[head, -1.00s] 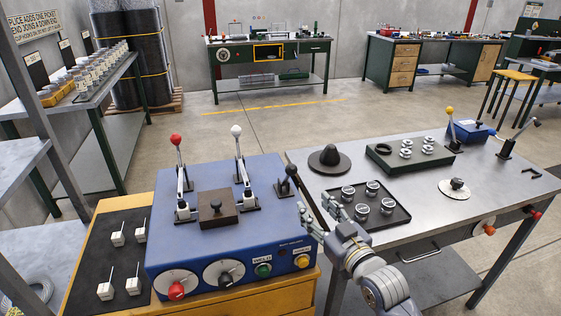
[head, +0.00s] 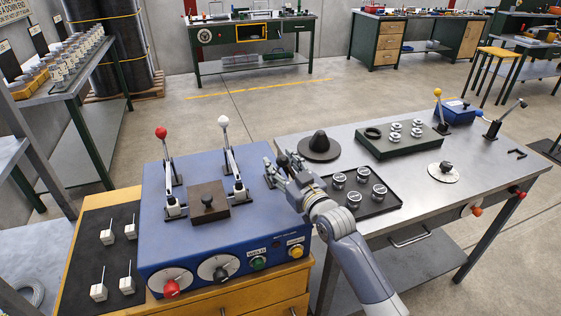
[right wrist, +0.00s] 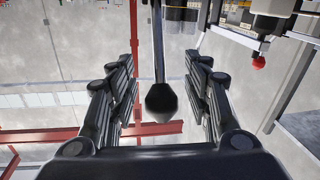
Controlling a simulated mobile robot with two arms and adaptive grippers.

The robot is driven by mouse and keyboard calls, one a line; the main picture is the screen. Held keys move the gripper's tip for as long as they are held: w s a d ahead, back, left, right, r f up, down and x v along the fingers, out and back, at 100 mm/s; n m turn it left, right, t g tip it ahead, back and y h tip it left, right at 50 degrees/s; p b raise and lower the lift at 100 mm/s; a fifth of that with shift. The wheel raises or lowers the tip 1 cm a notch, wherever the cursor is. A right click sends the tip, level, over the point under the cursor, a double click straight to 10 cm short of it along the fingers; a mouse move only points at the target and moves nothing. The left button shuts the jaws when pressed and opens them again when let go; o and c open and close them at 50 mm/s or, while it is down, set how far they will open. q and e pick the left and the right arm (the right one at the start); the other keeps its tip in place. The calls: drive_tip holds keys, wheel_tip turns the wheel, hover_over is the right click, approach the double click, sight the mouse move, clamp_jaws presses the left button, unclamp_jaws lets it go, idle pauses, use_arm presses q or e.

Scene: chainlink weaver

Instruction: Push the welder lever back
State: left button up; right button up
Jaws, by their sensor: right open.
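The blue welder box (head: 185,248) stands on a wooden cabinet. On its top are a lever with a red knob (head: 161,133), one with a white knob (head: 223,121), and a short black-knobbed lever (head: 282,160) at the right side. My right gripper (head: 275,172) is at this black lever, its fingers spread and partly covering it. In the right wrist view, a black knob on a rod (right wrist: 161,101) stands between the two open fingers (right wrist: 160,95), with gaps on both sides. My left gripper is not in view.
A grey table (head: 300,145) adjoins on the right, with a black tray (head: 385,207) of several metal pieces and a dark cone (head: 319,144). A black mat (head: 80,252) with several white pieces lies left of the welder.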

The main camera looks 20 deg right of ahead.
drive_tip(key=shift+w+a, duration=0.1)
drive_tip(key=shift+w, duration=0.15)
drive_tip(key=shift+c, duration=1.1)
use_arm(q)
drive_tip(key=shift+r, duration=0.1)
use_arm(e)
clamp_jaws()
